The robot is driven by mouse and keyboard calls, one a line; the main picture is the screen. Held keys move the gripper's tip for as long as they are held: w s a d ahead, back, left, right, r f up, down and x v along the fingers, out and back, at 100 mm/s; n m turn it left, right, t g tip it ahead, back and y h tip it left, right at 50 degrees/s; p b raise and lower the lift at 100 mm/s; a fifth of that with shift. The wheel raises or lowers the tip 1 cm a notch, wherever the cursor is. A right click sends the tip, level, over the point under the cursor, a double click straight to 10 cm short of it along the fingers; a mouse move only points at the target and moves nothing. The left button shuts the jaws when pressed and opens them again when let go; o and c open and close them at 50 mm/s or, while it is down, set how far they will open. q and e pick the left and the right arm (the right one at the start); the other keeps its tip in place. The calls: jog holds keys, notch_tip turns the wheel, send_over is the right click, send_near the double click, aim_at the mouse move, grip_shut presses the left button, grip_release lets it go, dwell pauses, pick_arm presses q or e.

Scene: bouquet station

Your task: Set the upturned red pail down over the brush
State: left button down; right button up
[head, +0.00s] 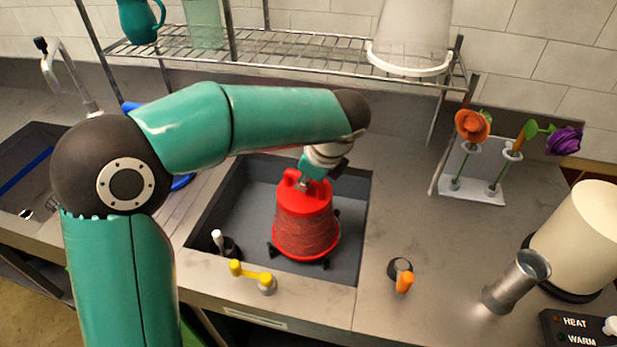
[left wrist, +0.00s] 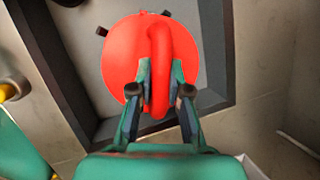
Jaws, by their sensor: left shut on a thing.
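The red pail (head: 305,222) is upside down, mouth downward, within the dark sink (head: 352,215). It looks nearly upright. My left gripper (head: 309,178) comes down from above and is shut on the red handle on the pail's upper end. In the left wrist view, the two fingers of the gripper (left wrist: 160,78) stand on either side of the handle, above the pail (left wrist: 122,62). Dark feet stick out around the pail's lower rim; I cannot tell whether the rim touches them. I cannot make out a brush; anything under the pail is hidden. My right gripper is not in view.
A wire rack (head: 280,52) runs behind. A flower stand (head: 472,188), a metal cup (head: 517,282) and a cream cylinder (head: 583,240) occupy the right counter.

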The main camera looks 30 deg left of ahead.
pick_arm(q)
jog(key=c, duration=1)
grip_release()
jog(key=shift+c, duration=0.2)
jog(key=v, duration=1.2)
